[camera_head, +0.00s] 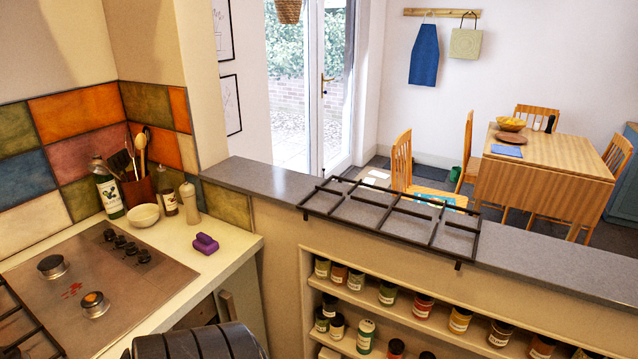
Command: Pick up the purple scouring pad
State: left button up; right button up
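The purple scouring pad (205,243) lies on the pale worktop (222,262), near its right end, in the head view. It looks like a small block with a raised part on top. Nothing covers it. It sits to the right of the hob and in front of a pale pepper mill (189,203), apart from both. Neither my left nor my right gripper shows in this view.
A steel hob (100,275) with black knobs lies left of the pad. A white bowl (144,215), bottles and a utensil pot (138,190) stand behind. A black pan grate (400,215) rests on the grey ledge (265,182). Jars fill shelves below.

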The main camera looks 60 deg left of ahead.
aim_at(205, 243)
jog(key=u, duration=2.7)
